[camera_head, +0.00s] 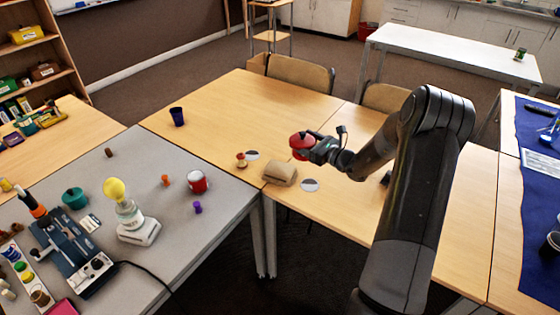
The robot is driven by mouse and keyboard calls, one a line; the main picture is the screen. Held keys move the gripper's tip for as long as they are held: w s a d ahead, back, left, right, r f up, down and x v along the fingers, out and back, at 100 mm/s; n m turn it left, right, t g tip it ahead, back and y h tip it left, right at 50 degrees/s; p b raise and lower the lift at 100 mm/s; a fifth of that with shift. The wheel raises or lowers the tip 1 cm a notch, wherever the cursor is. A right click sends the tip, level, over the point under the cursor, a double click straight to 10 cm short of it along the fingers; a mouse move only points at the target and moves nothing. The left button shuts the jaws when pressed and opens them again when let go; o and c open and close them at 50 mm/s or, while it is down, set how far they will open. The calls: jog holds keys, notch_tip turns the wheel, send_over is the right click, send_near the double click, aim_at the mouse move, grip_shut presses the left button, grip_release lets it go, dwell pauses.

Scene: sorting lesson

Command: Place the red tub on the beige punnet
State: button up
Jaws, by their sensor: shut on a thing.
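A red tub (301,144) is held by my gripper (312,149) above the wooden table, up and to the right of the beige punnet in the picture. My gripper is shut on the tub; the fingertips are partly hidden against it. The beige punnet (280,173) sits near the front edge of the wooden table. The tub is apart from the punnet.
A white disc (310,185) lies right of the punnet, and a small red-topped item (241,160) stands to its left. A dark blue cup (177,116) is further back. A grey table (190,235) with a red-and-white pot (197,181) adjoins at left.

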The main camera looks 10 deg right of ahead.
jog(key=shift+w+a+f, duration=0.8)
jog(key=shift+a+f, duration=0.5)
jog(key=shift+f, duration=0.25)
jog(key=shift+w+a+f, duration=0.85)
jog(key=shift+a+f, duration=0.4)
jog(key=shift+f, duration=0.35)
jog(key=shift+w+a+f, duration=0.8)
jog(key=shift+a+f, duration=0.5)
jog(key=shift+f, duration=0.25)
jog(key=shift+f, duration=0.1)
jog(key=o, duration=1.3)
jog(key=shift+f, duration=0.1)
